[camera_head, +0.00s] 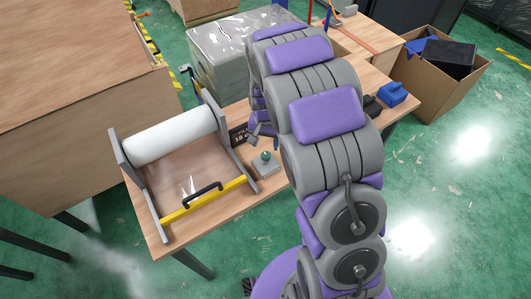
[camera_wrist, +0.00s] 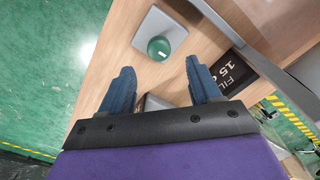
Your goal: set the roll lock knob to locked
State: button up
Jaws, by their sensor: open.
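A round, dark green knob (camera_head: 266,156) sits on a small grey base (camera_head: 266,168) on the wooden table, just right of the film roll frame. It is the only knob I can make out, and its lock setting is not readable. In the wrist view the green knob (camera_wrist: 159,48) lies just beyond the fingertips. My gripper (camera_wrist: 158,66) is open with blue-grey fingers apart and nothing held. In the head view my arm hides much of the gripper. The white film roll (camera_head: 170,137) lies across the grey frame.
A dark sign (camera_wrist: 229,70) with white lettering stands near the right finger. A yellow bar with a black handle (camera_head: 203,189) crosses the frame's front. A wrapped grey stack (camera_head: 220,50) stands behind. Blue and black items (camera_head: 392,94) lie at the table's right end, beside a cardboard box (camera_head: 432,85).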

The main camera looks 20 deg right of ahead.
aim_at(266, 154)
notch_tip(266, 154, down, 7)
jog(key=shift+r+b, duration=0.2)
jog(key=shift+b, duration=0.1)
jog(key=shift+c, duration=0.4)
jog(key=shift+d, duration=0.1)
jog(key=c, duration=1)
jog(key=shift+o, duration=0.2)
